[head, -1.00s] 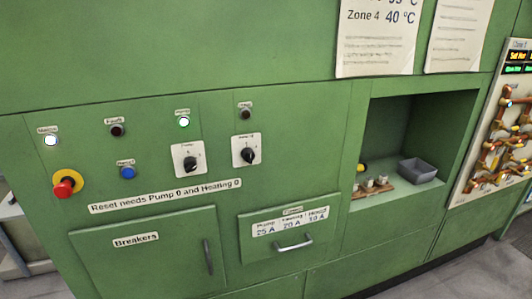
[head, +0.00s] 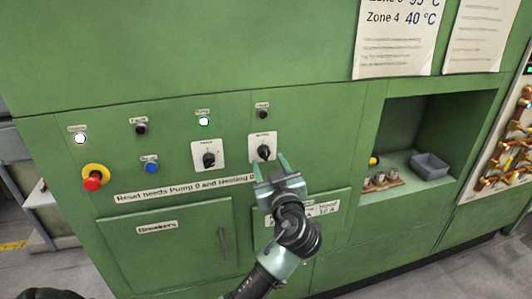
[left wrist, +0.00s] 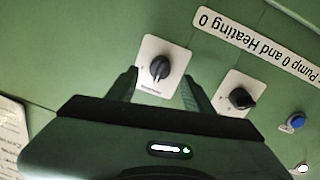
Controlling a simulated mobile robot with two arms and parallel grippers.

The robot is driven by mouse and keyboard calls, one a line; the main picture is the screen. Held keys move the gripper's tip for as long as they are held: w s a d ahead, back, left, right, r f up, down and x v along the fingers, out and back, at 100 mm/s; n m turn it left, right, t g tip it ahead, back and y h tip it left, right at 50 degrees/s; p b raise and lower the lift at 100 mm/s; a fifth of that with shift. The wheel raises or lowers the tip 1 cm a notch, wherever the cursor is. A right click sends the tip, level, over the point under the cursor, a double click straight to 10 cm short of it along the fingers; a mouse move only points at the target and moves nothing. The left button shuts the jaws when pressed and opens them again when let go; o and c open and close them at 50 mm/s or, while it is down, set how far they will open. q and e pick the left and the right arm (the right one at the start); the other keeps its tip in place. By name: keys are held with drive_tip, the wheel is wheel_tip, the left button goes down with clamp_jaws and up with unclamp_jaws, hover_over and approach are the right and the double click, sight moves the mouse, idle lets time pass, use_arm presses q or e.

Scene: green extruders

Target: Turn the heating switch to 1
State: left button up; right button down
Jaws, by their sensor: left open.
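The heating switch is a black rotary knob (head: 263,152) on a white square plate, at the right of the green panel; it also shows upside down in the left wrist view (left wrist: 160,68). Its scale marks are too small to read. My left gripper (head: 269,162) is open and empty, just in front of and slightly below the knob in the head view. In the left wrist view its fingers (left wrist: 160,80) lie on either side of the knob, and I see no contact. My right gripper is not in view.
The similar pump switch (head: 209,159) is close on the left. A recess with a grey bin (head: 429,164) is on the right.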

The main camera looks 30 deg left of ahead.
sight(266, 157)
use_arm(q)
drive_tip(key=p+x, duration=0.1)
drive_tip(key=x, duration=0.3)
clamp_jaws()
